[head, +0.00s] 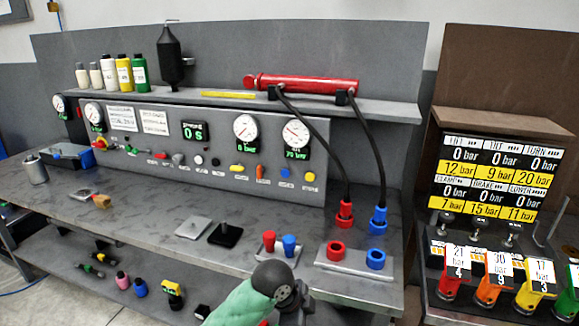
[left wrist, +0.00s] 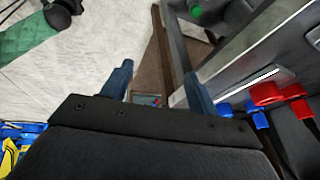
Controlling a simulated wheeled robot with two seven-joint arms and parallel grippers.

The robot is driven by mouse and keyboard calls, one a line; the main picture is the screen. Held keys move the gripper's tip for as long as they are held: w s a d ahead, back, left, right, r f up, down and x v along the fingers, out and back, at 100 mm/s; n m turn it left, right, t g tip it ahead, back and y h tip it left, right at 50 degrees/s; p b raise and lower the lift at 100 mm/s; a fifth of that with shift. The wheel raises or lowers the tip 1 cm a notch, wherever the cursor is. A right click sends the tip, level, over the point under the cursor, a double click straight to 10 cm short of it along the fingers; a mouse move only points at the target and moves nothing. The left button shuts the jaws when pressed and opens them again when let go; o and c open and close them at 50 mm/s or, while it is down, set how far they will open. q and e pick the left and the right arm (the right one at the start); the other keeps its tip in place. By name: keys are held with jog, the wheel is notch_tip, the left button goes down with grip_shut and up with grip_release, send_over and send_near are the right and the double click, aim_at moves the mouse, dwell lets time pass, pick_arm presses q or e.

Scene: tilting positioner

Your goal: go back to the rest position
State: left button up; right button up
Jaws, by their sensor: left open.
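My left gripper (left wrist: 158,72) shows in the left wrist view, with its two dark blue fingers spread wide apart and nothing between them. Pale floor and a brown panel lie beyond the fingers. The edge of a grey bench, with red and blue fittings (left wrist: 267,94), is at the right of that view, apart from the fingers. In the head view, a green-sleeved arm link of mine with a dark joint rises at the bottom middle, in front of the bench. No gripper fingers can be made out there. My right gripper is not seen.
The grey workbench (head: 150,222) carries a gauge panel (head: 215,150), and a red cylinder (head: 302,83) lies on the shelf above. Two hoses hang down to red and blue couplings (head: 344,214). A valve stand (head: 500,215) with coloured handles is at right. Several small items lie on the lower shelf.

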pick_arm(q)
jog(key=s+a+f+n+t+y, duration=0.1)
jog(key=s+a+f+n+y, duration=0.1)
jog(key=s+a+f+n, duration=0.4)
jog(key=s+a+f+n+y, duration=0.1)
jog(key=s+a+f+n, duration=0.2)
jog(key=s+a+n, duration=0.55)
jog(key=s+a+f+n+t+y, duration=0.1)
jog(key=s+a+f+n+y, duration=0.2)
jog(key=s+a, duration=0.75)
jog(key=w+d+f+g+h, duration=0.1)
jog(key=w+f+h, duration=0.15)
jog(key=f, duration=2.15)
jog(key=s+f, duration=0.3)
jog(key=f, duration=0.8)
jog(key=s+d+f+g, duration=0.1)
jog(key=s+f, duration=0.2)
jog(key=f, duration=0.8)
jog(key=shift+s+y, duration=0.35)
jog(key=shift+s, duration=0.05)
